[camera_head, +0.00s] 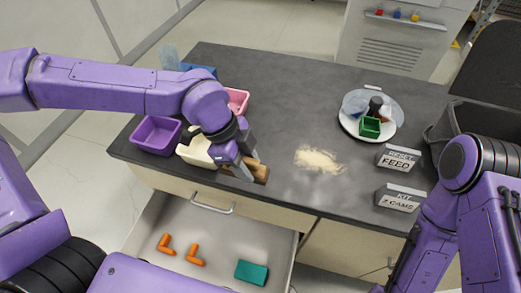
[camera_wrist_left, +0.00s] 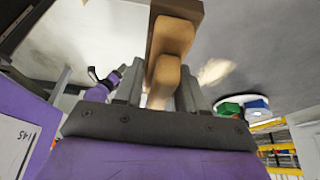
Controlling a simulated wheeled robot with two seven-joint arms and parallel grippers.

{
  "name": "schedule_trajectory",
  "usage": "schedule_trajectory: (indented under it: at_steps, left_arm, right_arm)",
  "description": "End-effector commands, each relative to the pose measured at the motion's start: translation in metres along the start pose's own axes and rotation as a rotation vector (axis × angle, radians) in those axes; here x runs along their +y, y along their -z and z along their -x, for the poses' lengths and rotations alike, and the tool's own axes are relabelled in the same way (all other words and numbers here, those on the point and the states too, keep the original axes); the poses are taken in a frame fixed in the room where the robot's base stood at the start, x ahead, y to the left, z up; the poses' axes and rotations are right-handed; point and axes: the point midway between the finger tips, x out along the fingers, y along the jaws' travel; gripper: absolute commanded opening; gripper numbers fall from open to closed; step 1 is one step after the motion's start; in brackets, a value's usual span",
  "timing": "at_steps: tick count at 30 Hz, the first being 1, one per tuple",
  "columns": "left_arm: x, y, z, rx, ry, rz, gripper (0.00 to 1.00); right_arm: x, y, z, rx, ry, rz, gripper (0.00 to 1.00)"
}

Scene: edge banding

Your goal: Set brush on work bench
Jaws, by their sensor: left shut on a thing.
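The brush (camera_head: 259,172), with a wooden handle and a darker brown block, is held low over the dark work bench (camera_head: 300,110) near its front edge. My left gripper (camera_head: 240,168) is shut on it. In the left wrist view, the rounded tan handle of the brush (camera_wrist_left: 170,45) runs between the fingers of my left gripper (camera_wrist_left: 158,95). I cannot tell whether the brush touches the bench top. My right arm stands at the right, with its gripper out of view.
A tan powder pile (camera_head: 319,159) lies right of the brush. A white plate (camera_head: 370,120) with items and two signs (camera_head: 398,158) stand right. An open drawer (camera_head: 215,235) holds orange pieces and a teal block.

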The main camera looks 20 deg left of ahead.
Motion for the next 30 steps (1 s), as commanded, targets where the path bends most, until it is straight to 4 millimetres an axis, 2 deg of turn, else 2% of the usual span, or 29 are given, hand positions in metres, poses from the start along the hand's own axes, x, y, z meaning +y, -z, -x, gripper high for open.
schedule_trajectory:
  at_steps: [3, 9, 14, 19, 25, 26, 27, 28, 30]
  left_arm:
    - [-0.035, -0.01, -0.009, -0.004, -0.003, 0.004, 0.06]
    - [-0.067, -0.032, -0.048, -0.003, -0.003, 0.001, 0.06]
    - [-0.08, -0.041, -0.062, -0.002, -0.003, 0.001, 0.06]
    - [-0.081, -0.051, -0.088, -0.001, -0.002, -0.001, 0.06]
    - [-0.081, -0.053, -0.091, -0.001, 0.0, -0.002, 0.06]
    - [-0.081, -0.053, -0.091, -0.001, 0.0, -0.002, 0.43]
    - [-0.081, -0.053, -0.091, -0.001, 0.0, -0.002, 0.56]
    - [-0.081, -0.053, -0.091, -0.001, 0.0, -0.002, 0.65]
    - [-0.081, -0.053, -0.091, -0.001, 0.0, -0.002, 0.65]
  right_arm:
    - [0.001, 0.006, 0.015, 0.001, 0.0, 0.0, 0.43]
    - [0.002, 0.009, 0.022, 0.001, 0.0, 0.0, 0.43]
    - [0.002, 0.011, 0.026, 0.001, 0.0, 0.0, 0.43]
    - [0.002, 0.012, 0.029, 0.001, 0.0, 0.0, 0.43]
    - [0.002, 0.012, 0.028, 0.001, 0.0, 0.0, 0.43]
    - [0.002, 0.012, 0.028, 0.001, 0.0, 0.0, 0.43]
    - [0.002, 0.012, 0.028, 0.001, 0.0, 0.0, 0.43]
    - [0.002, 0.012, 0.028, 0.001, 0.0, 0.0, 0.43]
    - [0.002, 0.012, 0.028, 0.001, 0.0, 0.0, 0.43]
